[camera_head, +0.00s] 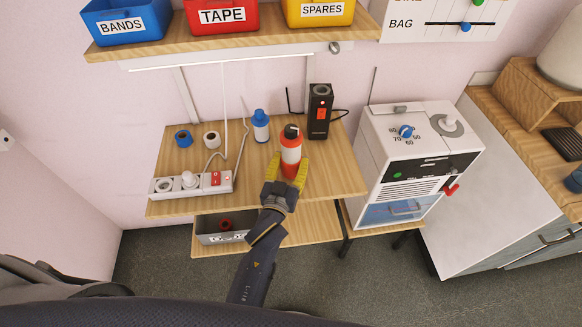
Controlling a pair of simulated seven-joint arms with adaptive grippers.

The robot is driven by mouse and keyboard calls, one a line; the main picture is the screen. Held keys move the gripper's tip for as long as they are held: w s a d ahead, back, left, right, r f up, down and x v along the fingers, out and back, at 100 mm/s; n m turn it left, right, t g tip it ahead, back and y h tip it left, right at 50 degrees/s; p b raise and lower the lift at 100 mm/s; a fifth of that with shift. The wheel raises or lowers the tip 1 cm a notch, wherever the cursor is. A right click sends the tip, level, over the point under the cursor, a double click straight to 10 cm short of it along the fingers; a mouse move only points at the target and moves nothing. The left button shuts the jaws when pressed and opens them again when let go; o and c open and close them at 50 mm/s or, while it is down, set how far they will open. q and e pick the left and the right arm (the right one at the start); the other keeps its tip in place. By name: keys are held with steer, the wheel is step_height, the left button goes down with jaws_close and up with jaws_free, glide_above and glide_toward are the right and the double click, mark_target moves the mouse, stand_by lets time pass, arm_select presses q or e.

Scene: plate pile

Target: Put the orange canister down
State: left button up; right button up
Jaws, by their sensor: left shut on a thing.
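The orange canister (291,146) has a white band and a dark top. It is upright over the wooden table (341,180), in its middle right. My left gripper (289,170) has yellow fingertips and is shut on the canister's lower part. Its fingers hide the canister's base, so I cannot tell whether it touches the table. My right gripper is not in the view.
A blue bottle (260,126) stands left of the canister, and a black device (320,112) stands behind it to the right. A power strip (191,184) lies at the table's front left, with blue (183,138) and white (212,139) rolls behind. A white machine (416,160) stands right.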

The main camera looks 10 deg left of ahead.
arm_select(q)
steer(key=shift+f, duration=1.15)
steer(key=o, duration=1.5)
steer(key=shift+f, duration=0.2)
